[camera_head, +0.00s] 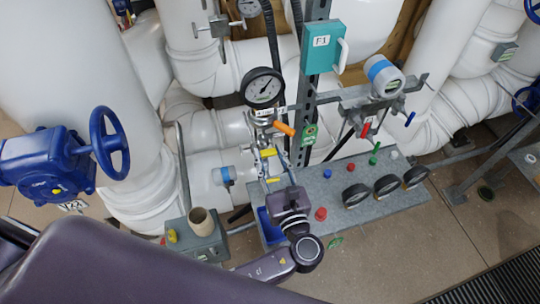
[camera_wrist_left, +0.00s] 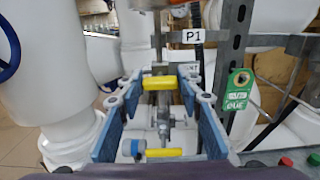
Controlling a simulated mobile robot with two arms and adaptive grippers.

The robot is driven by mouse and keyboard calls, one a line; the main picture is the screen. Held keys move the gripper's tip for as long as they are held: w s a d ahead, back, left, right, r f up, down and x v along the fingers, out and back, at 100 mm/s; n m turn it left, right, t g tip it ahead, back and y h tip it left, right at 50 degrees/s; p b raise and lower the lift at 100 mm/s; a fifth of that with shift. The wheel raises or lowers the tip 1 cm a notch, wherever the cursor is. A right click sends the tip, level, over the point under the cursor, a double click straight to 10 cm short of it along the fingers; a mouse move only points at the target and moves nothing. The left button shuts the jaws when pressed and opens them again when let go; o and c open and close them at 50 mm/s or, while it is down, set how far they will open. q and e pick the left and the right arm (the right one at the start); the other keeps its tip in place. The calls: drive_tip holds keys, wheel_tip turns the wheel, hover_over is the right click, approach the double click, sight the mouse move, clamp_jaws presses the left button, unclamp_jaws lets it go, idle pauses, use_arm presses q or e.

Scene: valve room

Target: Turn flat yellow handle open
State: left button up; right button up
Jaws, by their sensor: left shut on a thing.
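A small yellow handle (camera_head: 268,152) sits on the narrow vertical pipe fitting below the round pressure gauge. It also shows in the left wrist view (camera_wrist_left: 160,82), lying crosswise between my fingertips. My left gripper (camera_wrist_left: 160,88) has its blue finger pads on either side of this handle and is shut on it. In the head view, my left gripper (camera_head: 271,160) reaches up from below, its fingers partly hidden. A second yellow handle (camera_wrist_left: 164,152) lies lower on the same fitting, between the finger bases. My right gripper is not in view.
A pressure gauge (camera_head: 263,88) and an orange handle (camera_head: 284,128) are just above. A metal upright (camera_head: 316,60) stands close on the right, with a green tag (camera_wrist_left: 237,90). A grey panel (camera_head: 330,212) with buttons lies below. White pipes surround the spot.

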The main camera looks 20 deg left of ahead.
use_arm(q)
drive_tip(key=shift+n, duration=0.4)
drive_tip(key=n+b, duration=0.3)
drive_tip(key=shift+a+f+n, duration=0.1)
drive_tip(key=shift+f+n, duration=0.05)
drive_tip(key=shift+n, duration=0.25)
drive_tip(key=n+b, duration=0.6)
drive_tip(key=n, duration=0.1)
drive_tip(key=n+b, duration=0.3)
drive_tip(key=shift+s+a+f+n, duration=0.1)
drive_tip(key=shift+f+n, duration=0.15)
drive_tip(key=shift+n, duration=0.15)
drive_tip(key=shift+r+n+b, duration=0.1)
drive_tip(key=shift+n+b, duration=1.3)
drive_tip(key=shift+b, duration=0.05)
drive_tip(key=o, duration=1.2)
drive_tip(key=shift+c, duration=0.2)
drive_tip(key=shift+r, duration=0.1)
